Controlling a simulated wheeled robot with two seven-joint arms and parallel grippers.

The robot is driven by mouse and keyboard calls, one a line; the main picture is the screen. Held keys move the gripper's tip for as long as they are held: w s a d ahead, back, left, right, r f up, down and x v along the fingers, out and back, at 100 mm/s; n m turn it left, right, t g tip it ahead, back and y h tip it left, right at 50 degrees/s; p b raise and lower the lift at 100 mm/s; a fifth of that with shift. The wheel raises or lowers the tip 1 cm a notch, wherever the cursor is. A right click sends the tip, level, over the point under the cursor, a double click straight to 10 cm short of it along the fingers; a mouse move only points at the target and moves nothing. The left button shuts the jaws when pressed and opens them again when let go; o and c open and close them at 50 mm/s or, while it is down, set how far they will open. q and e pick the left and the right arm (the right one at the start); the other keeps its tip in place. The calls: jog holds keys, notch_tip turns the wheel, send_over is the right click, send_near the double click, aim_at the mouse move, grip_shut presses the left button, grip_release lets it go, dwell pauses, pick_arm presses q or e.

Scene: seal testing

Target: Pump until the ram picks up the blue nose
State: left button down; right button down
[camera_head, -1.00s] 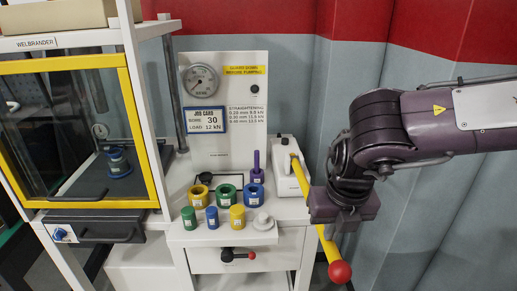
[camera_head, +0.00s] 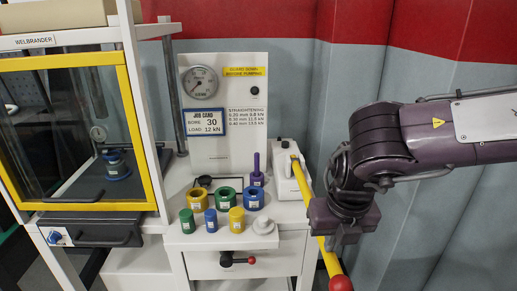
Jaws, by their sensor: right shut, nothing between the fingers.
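The press stands at left behind a clear guard with a yellow frame (camera_head: 136,110). Inside it, a blue piece (camera_head: 116,166) with a darker top sits on the dark bed; the ram above it is not clearly visible. The white pump unit (camera_head: 287,172) at the bench's right carries a long yellow lever (camera_head: 302,182) ending in a red knob (camera_head: 341,284), sloping down toward me. My right gripper (camera_head: 332,238) is shut at the lever's lower half, above the knob, and overlaps it in view; contact cannot be told. My left gripper is not in view.
A gauge (camera_head: 200,82) and job card (camera_head: 204,122) are on the back panel. A drawer handle (camera_head: 238,259) sticks out below.

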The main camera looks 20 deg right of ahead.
jog(key=s+b+x, duration=0.1)
jog(key=b+x, duration=0.6)
jog(key=x, duration=0.1)
jog(key=shift+s+a, duration=0.25)
jog(key=shift+s, duration=0.25)
dwell(1.4)
jog(key=shift+f, duration=0.1)
jog(key=r+p, duration=0.3)
jog(key=r, duration=0.1)
jog(key=r+p, duration=0.3)
jog(key=r, duration=0.2)
jog(key=r+p, duration=0.3)
jog(key=r, duration=0.1)
jog(key=shift+w+d+r, duration=0.1)
jog(key=shift+w+r, duration=0.2)
jog(key=shift+r, duration=0.05)
jog(key=shift+f, duration=0.1)
jog(key=shift+f, duration=0.4)
jog(key=shift+f+b, duration=0.2)
jog(key=shift+b, duration=0.2)
